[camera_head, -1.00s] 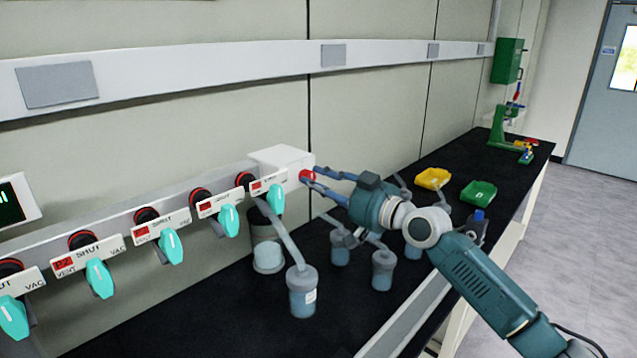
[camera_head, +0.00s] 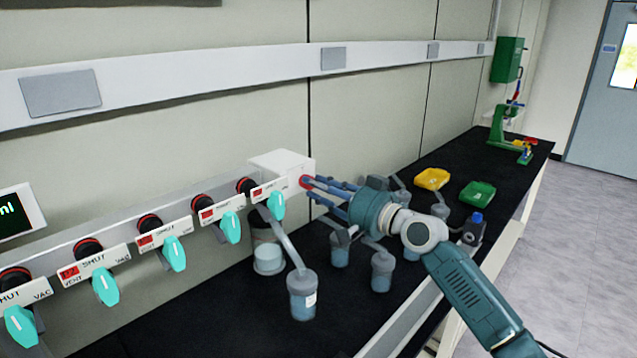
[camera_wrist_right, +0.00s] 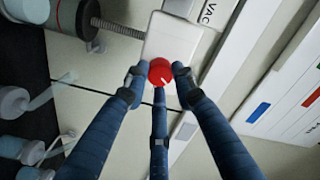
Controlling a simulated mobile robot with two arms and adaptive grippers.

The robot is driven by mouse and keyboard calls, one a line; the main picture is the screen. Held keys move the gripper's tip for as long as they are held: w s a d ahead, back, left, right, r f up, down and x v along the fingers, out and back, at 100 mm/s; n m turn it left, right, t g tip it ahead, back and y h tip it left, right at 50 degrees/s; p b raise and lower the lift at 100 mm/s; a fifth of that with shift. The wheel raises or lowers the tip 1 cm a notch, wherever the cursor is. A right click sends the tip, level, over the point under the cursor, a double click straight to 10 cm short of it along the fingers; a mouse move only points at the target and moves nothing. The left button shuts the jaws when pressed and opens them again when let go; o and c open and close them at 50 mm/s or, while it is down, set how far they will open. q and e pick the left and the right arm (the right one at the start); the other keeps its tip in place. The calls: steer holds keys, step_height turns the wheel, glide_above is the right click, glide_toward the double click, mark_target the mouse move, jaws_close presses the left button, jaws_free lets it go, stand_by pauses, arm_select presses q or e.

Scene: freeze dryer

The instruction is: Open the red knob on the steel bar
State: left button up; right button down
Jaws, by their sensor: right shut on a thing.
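The steel bar (camera_head: 120,232) runs along the wall, with a white end box (camera_head: 285,160) at its right end. The red knob (camera_head: 304,182) sits on the end face of that box. It also shows in the right wrist view (camera_wrist_right: 160,71), round, with a short white mark. My right gripper (camera_head: 312,184) reaches in from the right, its blue fingers around the knob. In the right wrist view its three fingertips (camera_wrist_right: 160,77) close on the knob's rim. My left gripper is not in view.
Teal valve handles (camera_head: 173,253) with labels line the bar. Capped flasks (camera_head: 303,300) hang below my right arm and beside it. A yellow tray (camera_head: 432,179) and a green tray (camera_head: 478,194) lie on the black bench further back.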

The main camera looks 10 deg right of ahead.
steer(key=m+p, duration=0.2)
steer(key=m, duration=0.1)
steer(key=m+p, duration=0.2)
steer(key=m, duration=0.2)
steer(key=m+p, duration=0.2)
steer(key=m, duration=0.2)
steer(key=shift+a+f+p, duration=0.15)
steer(key=shift+f+p, duration=0.1)
steer(key=shift+p, duration=0.15)
steer(key=shift+m, duration=0.3)
steer(key=c, duration=1.4)
jaws_free()
steer(key=shift+s, duration=0.1)
steer(key=v, duration=1.2)
steer(key=shift+r, duration=0.1)
